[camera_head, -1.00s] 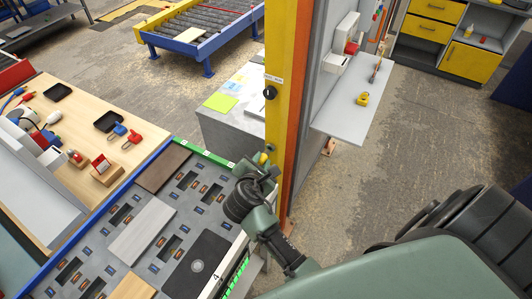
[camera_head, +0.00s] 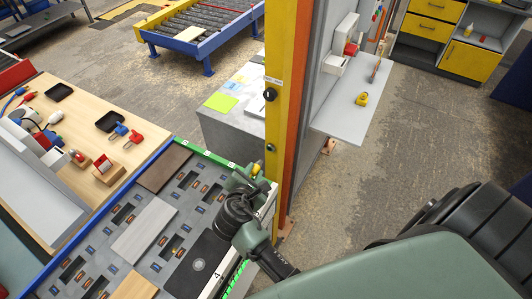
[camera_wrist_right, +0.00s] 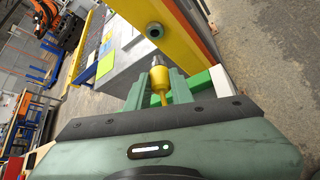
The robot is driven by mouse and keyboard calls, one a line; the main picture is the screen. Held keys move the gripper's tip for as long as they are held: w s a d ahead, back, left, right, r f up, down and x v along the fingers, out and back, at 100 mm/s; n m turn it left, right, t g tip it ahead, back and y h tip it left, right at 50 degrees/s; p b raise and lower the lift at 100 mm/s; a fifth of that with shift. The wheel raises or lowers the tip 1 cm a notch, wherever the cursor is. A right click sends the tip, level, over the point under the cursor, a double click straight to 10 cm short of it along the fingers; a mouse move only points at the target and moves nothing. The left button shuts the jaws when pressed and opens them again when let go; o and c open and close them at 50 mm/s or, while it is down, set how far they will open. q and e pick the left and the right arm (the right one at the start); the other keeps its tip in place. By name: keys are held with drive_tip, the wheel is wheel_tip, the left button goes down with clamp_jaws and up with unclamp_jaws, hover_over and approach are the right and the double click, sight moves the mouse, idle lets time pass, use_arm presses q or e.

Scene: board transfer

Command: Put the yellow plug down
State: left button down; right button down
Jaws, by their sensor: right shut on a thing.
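My right gripper (camera_head: 254,174) is over the green far edge of the board table, just left of the yellow post. In the right wrist view its two fingers (camera_wrist_right: 160,84) are shut on the yellow plug (camera_wrist_right: 159,78), which has a grey metal tip pointing away from the wrist. The plug is held clear of the post; a round dark-rimmed socket (camera_wrist_right: 154,30) on the post is just beyond the tip. In the head view the plug is small and mostly hidden by the gripper. My left gripper is not in view.
The yellow post (camera_head: 278,100) carries a black knob (camera_head: 270,94) and a lower round fitting (camera_head: 270,147). A grey shelf (camera_head: 340,125) right of it holds a small yellow object (camera_head: 362,99). A grey block (camera_head: 225,125) stands behind. Several boards lie on the table, including a black one (camera_head: 200,262).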

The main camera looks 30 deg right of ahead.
idle(0.4)
drive_tip(key=shift+w+r+b, duration=0.1)
drive_tip(key=shift+r+b, duration=0.1)
drive_tip(key=shift+b, duration=0.1)
drive_tip(key=s+a+r+n+t+y+b, duration=0.1)
drive_tip(key=s+a+r+n+y+b, duration=0.1)
drive_tip(key=s+r+b, duration=0.6)
drive_tip(key=a+b, duration=0.1)
drive_tip(key=b, duration=0.2)
drive_tip(key=shift+s+a+n+t, duration=0.3)
